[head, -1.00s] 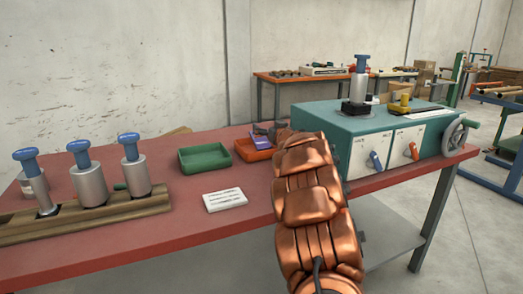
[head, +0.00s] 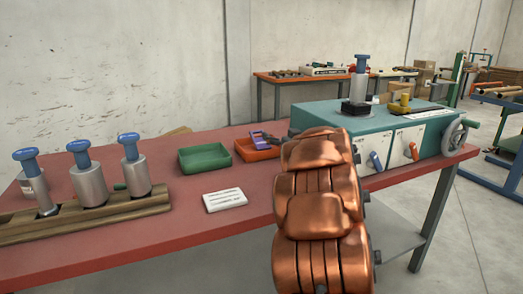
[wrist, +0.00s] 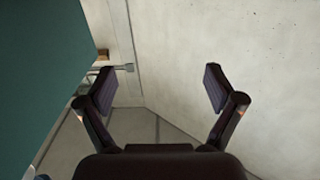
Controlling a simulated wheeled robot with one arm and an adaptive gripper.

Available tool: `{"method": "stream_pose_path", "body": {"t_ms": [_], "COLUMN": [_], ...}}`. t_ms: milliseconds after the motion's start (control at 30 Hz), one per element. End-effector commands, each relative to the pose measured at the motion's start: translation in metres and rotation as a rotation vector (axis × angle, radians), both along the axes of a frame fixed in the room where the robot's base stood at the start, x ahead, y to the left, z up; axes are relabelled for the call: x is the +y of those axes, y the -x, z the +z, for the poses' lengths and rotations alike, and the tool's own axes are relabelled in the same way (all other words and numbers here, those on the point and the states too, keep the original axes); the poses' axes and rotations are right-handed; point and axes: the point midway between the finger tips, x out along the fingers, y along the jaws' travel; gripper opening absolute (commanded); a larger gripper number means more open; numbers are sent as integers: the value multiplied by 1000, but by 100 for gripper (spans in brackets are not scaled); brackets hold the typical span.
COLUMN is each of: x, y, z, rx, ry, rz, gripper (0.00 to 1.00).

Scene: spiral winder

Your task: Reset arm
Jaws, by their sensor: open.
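My gripper (wrist: 158,90) is open and empty in the wrist view, its two dark fingers spread wide apart. Between them show only a pale wall and floor. A teal surface (wrist: 40,70) fills the left side of that view. In the head view my copper-coloured arm rises in front of the red bench (head: 120,245), and the gripper itself is not visible there. The teal winder machine (head: 330,119) stands on the bench behind and right of my arm, with a blue-topped metal spindle (head: 360,80) upright on it.
A wooden rack (head: 150,203) at left holds several blue-handled metal cylinders. A green tray (head: 205,158), an orange tray (head: 262,153) with small items and a white card (head: 225,200) lie mid-bench. A handwheel (head: 457,135) sticks out at the machine's right end.

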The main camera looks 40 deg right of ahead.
Motion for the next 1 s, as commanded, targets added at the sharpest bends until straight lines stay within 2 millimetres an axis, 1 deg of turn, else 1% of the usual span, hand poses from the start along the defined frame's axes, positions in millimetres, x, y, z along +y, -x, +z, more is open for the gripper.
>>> {"method": "stream_pose_path", "body": {"t_ms": [400, 467, 567, 667, 767, 867, 933, 1000], "x": [1, 2, 9, 21, 38, 59, 77, 97], "y": [-1, -1, -3, -3, 2, 11, 20, 31], "z": [2, 6, 21, 40, 56, 63, 69, 70], "rx": [1, 8, 33, 87, 162, 250, 312, 386], "ry": [1, 2, 7, 7, -4, -28, -46, -73], "rz": [-3, -11, -46, -110, -181, -241, -274, -300], "gripper": [92, 92, 92, 92, 92, 92, 92, 92]}}
